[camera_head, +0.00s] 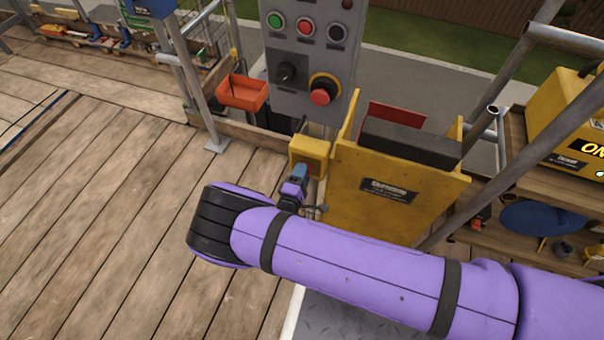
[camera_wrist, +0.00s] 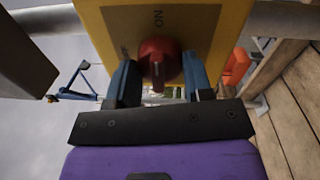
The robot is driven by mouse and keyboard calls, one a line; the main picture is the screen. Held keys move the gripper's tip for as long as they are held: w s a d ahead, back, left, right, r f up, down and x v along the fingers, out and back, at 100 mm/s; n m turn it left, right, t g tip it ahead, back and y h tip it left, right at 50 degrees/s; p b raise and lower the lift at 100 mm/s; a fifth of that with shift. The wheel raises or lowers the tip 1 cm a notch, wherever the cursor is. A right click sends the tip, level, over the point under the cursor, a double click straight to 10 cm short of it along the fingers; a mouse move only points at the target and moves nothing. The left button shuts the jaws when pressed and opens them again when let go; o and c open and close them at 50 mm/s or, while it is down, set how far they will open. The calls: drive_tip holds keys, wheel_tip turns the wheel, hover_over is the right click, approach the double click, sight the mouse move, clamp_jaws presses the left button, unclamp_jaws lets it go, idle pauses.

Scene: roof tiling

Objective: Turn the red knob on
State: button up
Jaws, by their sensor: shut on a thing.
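The red knob (camera_wrist: 160,60) sits on the face of a yellow box (camera_wrist: 180,18) in the wrist view, with the word ON printed beyond it. A second mark on the box, left of the knob, is too faint to read. My gripper (camera_wrist: 160,80) has its two blue fingers on either side of the knob and is shut on it. The knob's raised ridge lies roughly in line with ON. In the head view the yellow box (camera_head: 310,150) is below the grey control panel, and my gripper (camera_head: 301,170) meets its front. The knob is mostly hidden there.
The grey panel (camera_head: 305,62) above carries several buttons, a black dial (camera_head: 288,73) and a red mushroom button (camera_head: 321,95). A yellow holder (camera_head: 375,215) stands close on the right. An orange tray (camera_head: 243,93) hangs at left. Scaffold poles flank the area; the plank floor at left is clear.

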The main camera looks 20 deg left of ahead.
drive_tip(key=o, duration=0.9)
drive_tip(key=s, duration=0.7)
drive_tip(key=s+f, duration=0.1)
drive_tip(key=s, duration=0.2)
drive_tip(key=shift+s+a, duration=0.4)
